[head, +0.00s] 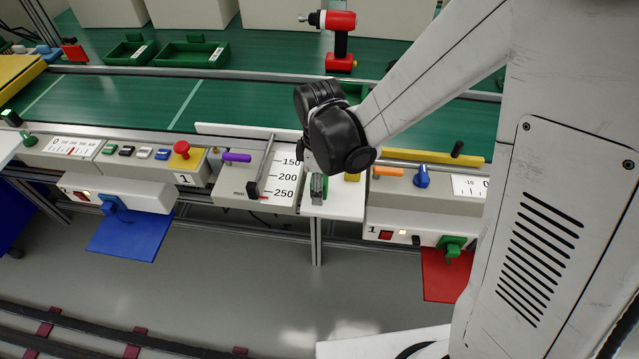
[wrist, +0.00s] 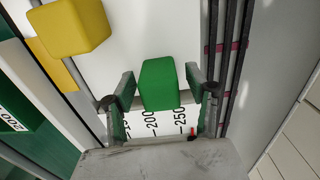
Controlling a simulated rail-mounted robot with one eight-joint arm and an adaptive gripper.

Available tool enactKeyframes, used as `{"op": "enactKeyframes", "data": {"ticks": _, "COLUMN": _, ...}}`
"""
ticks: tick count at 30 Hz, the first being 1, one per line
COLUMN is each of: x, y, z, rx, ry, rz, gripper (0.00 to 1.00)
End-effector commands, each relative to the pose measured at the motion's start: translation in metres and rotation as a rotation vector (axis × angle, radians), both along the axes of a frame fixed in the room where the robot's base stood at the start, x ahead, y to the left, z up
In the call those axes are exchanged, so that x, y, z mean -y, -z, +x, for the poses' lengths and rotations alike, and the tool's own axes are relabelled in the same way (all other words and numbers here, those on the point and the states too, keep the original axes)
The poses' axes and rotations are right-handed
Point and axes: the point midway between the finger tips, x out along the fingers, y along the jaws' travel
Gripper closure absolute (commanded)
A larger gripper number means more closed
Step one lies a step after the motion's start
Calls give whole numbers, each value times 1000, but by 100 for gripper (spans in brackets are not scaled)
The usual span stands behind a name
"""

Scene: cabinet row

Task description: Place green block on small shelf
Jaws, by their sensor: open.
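The green block (wrist: 160,84) shows in the wrist view between the two fingers of my gripper (head: 318,192). The fingers are open, with a narrow gap on each side of the block. The block seems to rest on a white surface (wrist: 135,45), which looks like the small white ledge (head: 345,207) beside the numbered scale in the head view. In the head view my gripper points down at this ledge and mostly hides the block. I cannot tell which surface is the small shelf.
A yellow block (wrist: 75,25) lies close by, beside the green block. The scale panel (head: 280,185) with a purple handle (head: 237,157) adjoins the ledge on the left. An orange handle (head: 388,172) and a blue knob (head: 421,176) stand to the right.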

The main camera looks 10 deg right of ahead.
Motion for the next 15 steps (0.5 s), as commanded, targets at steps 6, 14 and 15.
{"op": "enactKeyframes", "data": {"ticks": 6, "x": 0, "y": -7, "z": 0, "rx": 0, "ry": 0, "rz": 0, "gripper": 49}}
{"op": "enactKeyframes", "data": {"ticks": 14, "x": 0, "y": -53, "z": -1, "rx": 0, "ry": 0, "rz": 0, "gripper": 49}}
{"op": "enactKeyframes", "data": {"ticks": 15, "x": 0, "y": -61, "z": 0, "rx": 0, "ry": 0, "rz": 0, "gripper": 49}}
